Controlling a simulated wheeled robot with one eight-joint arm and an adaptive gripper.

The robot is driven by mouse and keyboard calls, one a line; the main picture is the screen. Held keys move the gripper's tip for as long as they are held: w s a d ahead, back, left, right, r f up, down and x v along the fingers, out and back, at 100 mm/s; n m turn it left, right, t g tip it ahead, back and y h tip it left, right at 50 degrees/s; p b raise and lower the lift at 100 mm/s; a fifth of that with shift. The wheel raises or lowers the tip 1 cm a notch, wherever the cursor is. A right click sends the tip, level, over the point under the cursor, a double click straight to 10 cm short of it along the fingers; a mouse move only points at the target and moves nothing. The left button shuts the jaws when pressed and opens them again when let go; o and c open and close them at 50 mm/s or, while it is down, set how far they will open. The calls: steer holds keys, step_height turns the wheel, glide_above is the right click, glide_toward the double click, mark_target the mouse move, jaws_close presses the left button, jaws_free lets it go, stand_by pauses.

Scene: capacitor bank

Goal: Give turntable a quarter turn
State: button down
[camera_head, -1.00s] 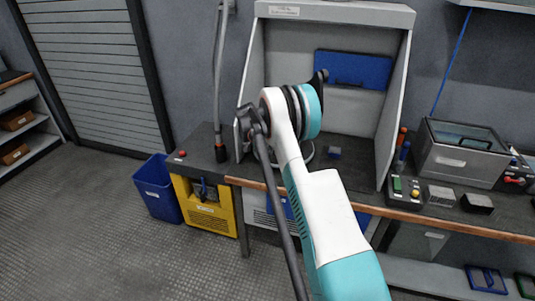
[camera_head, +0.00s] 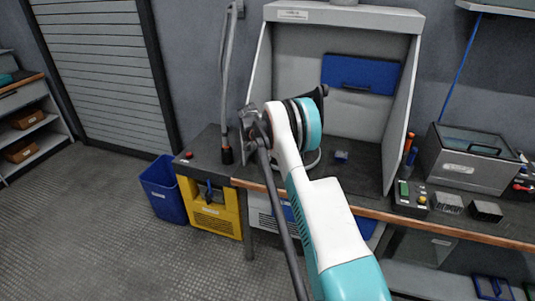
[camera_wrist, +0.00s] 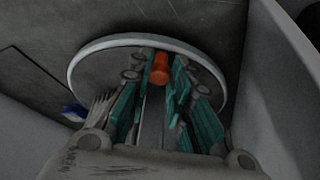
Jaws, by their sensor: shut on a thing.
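The turntable (camera_wrist: 92,68) is a round grey disc with a pale raised rim, lying on the dark booth floor in the wrist view. An orange peg (camera_wrist: 159,66) stands up from it near the far rim. My gripper (camera_wrist: 156,80) is over the disc with its teal-padded fingers on both sides of the peg, shut on it. The peg's lower end is partly hidden by the fingers. In the head view, my arm covers my gripper and most of the turntable; only a bit of pale rim (camera_head: 316,162) shows.
Booth side walls stand close on both sides. A blue panel (camera_head: 360,74) is on the back wall. A button box (camera_head: 410,196) and a grey lidded case (camera_head: 467,160) stand to the right on the bench.

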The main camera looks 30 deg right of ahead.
steer(key=c, duration=1.4)
jaws_free()
steer(key=v, duration=1.2)
steer(key=shift+d, duration=0.1)
steer(key=shift+c, duration=0.4)
